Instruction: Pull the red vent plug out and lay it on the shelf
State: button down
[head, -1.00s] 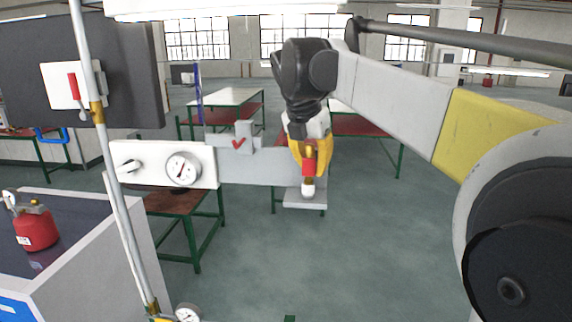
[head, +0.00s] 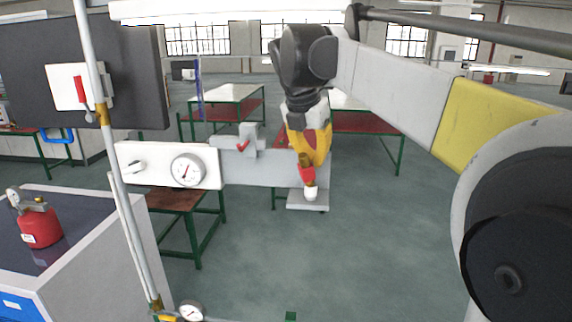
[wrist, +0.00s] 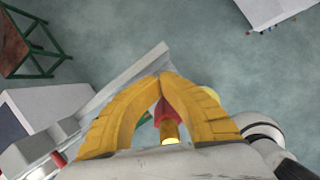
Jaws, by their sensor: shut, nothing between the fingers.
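A red vent plug (head: 306,174) with a white rounded end stands by the small grey shelf (head: 295,206) at the right end of the grey bar. In the head view it looks slightly tilted. My gripper (head: 305,164) has yellow fingers and hangs right above and against it; the fingers hide its upper part. In the wrist view the fingertips meet (wrist: 163,77) and are shut. The red body (wrist: 164,116) and its brass end show in the gap behind the tips. I cannot tell whether the fingers touch it.
A vertical pipe (head: 113,170) and a red canister (head: 41,227) are at left. The floor to the right is clear.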

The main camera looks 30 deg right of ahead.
jog(key=shift+r+p, duration=0.75)
jog(key=shift+r, duration=0.3)
jog(key=c, duration=1.7)
grip_release()
jog(key=v, duration=1.2)
